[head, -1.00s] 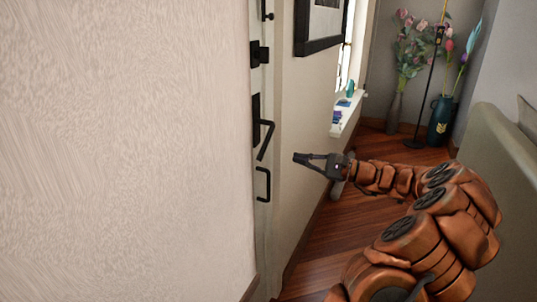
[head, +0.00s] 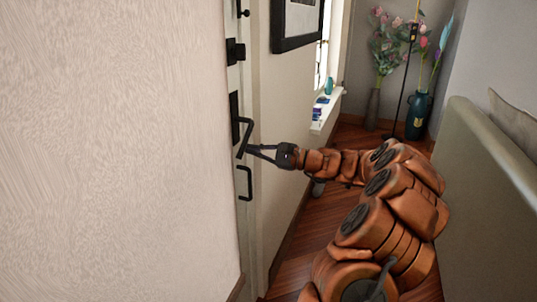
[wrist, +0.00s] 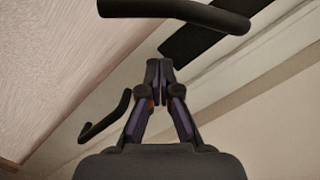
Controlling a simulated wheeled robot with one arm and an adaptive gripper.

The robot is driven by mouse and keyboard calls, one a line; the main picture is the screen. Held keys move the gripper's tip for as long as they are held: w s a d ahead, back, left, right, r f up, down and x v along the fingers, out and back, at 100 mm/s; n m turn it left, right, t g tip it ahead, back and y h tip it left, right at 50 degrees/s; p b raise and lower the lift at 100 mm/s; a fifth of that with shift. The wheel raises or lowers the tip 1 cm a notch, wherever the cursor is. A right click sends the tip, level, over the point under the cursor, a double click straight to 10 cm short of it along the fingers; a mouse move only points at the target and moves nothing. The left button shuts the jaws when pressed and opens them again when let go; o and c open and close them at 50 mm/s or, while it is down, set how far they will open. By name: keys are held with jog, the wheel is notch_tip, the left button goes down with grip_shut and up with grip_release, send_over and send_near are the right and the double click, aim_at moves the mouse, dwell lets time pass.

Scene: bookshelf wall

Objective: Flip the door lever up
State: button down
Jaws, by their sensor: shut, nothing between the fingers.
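The black door lever (head: 246,130) sticks out from a dark plate (head: 234,112) on the door and slants downward. In the wrist view the lever (wrist: 180,11) crosses the top, with its plate (wrist: 208,38) behind. My gripper (head: 250,150) is at the lever's lower end in the head view, its tips overlapping it. In the wrist view the gripper (wrist: 160,72) has its fingertips together with nothing between them, just below the lever with a gap in the picture. I cannot tell whether they touch.
A black pull handle (head: 245,184) sits below the lever and shows in the wrist view (wrist: 108,120). A black lock (head: 235,51) is above. A textured pale wall (head: 110,150) fills the left. A sofa (head: 470,190) stands right; wooden floor (head: 300,265) lies between.

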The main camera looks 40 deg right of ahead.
jog(key=shift+s+a+r, duration=0.95)
jog(key=shift+a+r, duration=0.15)
jog(key=shift+r, duration=0.1)
jog(key=shift+r, duration=0.15)
